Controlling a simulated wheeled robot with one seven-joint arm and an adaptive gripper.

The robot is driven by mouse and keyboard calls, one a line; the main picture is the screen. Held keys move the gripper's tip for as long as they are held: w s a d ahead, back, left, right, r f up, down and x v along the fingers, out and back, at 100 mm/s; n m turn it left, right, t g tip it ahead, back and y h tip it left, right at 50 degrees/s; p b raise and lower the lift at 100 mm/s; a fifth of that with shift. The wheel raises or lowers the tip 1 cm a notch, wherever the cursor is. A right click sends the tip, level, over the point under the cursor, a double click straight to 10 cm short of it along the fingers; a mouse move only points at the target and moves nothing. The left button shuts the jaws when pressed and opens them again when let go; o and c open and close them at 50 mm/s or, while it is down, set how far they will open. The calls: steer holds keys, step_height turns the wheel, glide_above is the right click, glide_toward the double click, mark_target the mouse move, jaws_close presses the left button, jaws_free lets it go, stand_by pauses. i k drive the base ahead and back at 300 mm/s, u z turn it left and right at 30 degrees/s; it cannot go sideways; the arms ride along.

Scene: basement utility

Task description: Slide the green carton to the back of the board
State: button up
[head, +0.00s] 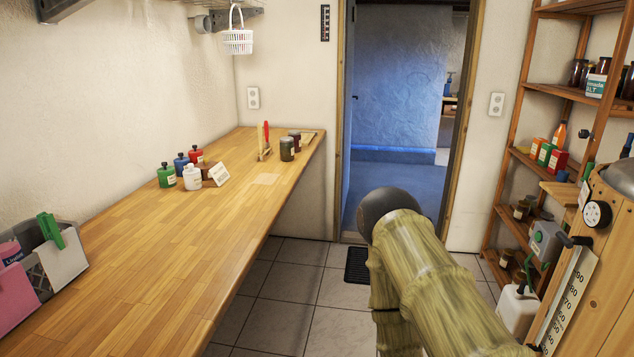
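A small green carton (545,154) stands on a middle board (519,156) of the wooden shelf unit at the right. An orange carton stands close on its left and a red carton close on its right. How far it is from the back of the board is hard to tell from here. My arm, with a bamboo-like skin and a dark rounded joint, reaches up through the lower middle of the view, left of the shelf and apart from it. My gripper is not in view.
An orange bottle (560,133) stands behind the cartons. A wooden cabinet with a dial (597,214) stands before the shelf at the right. A white canister (518,308) sits on the floor. A long wooden counter (160,250) with bottles runs along the left; tiled floor lies between.

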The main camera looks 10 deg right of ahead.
mark_target(546, 149)
steer(key=z, duration=0.2)
steer(key=i, duration=1.7)
steer(key=z, duration=1.2)
steer(key=i, duration=1.75)
steer(key=z, duration=0.8)
